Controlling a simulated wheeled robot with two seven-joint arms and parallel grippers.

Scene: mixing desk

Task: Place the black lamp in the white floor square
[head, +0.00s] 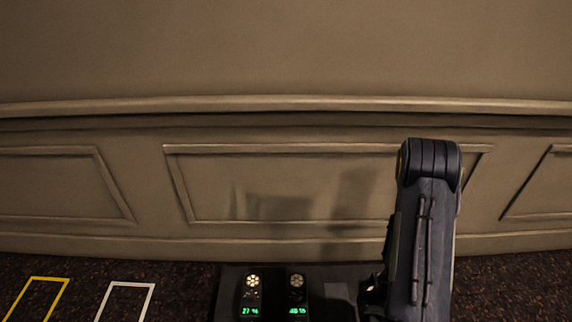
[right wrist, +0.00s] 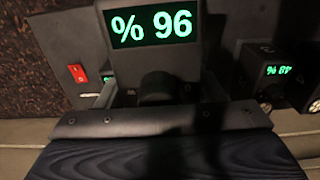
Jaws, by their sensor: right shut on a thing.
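My right gripper (right wrist: 155,92) is shut on a black lamp (right wrist: 189,52) with a green display reading 96 %, large in the right wrist view. In the head view my right arm comes in at the right; its fingers (head: 372,290) are mostly hidden, and I cannot make out the held lamp there. The white floor square (head: 130,284) is an outline on the floor at the lower left of the head view, cut by the bottom edge. My right gripper is well to the right of it. My left gripper is not in view.
Two similar dark devices with green displays, one at the left (head: 252,295) and one at the right (head: 297,294), stand on a dark surface (head: 228,287). A yellow floor square (head: 50,279) lies left of the white one. A red switch (right wrist: 77,73) shows. A panelled wall (head: 280,210) stands behind.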

